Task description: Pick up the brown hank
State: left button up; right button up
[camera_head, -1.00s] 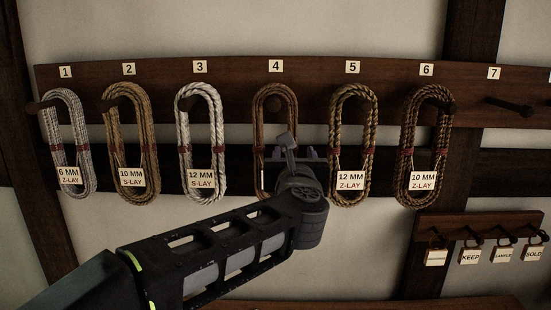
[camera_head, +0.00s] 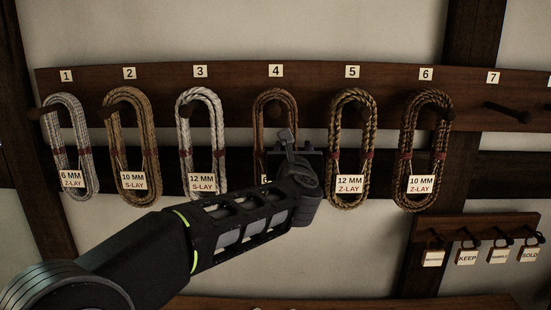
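Several brownish hanks hang on numbered pegs: a tan one (camera_head: 151,150) under 2, a brown one (camera_head: 259,125) under 4, a golden-brown braided one (camera_head: 334,140) under 5 and a dark brown one (camera_head: 408,140) under 6. My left gripper (camera_head: 290,142) is in front of the lower right part of the hank under 4. It hides that part and most of its tag. I cannot tell whether it touches the hank or whether its fingers are open. My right gripper is not in view.
Pale hanks hang under 1 (camera_head: 61,130) and 3 (camera_head: 182,135), all on a dark wooden rail (camera_head: 240,112). Peg 7 (camera_head: 509,106) is bare. A small board (camera_head: 480,222) with hanging tags, including KEEP (camera_head: 467,257) and SOLD (camera_head: 530,254), is at lower right.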

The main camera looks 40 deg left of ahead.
pick_arm(q)
jog(key=shift+c, duration=0.2)
dwell(0.4)
grip_shut()
dwell(0.3)
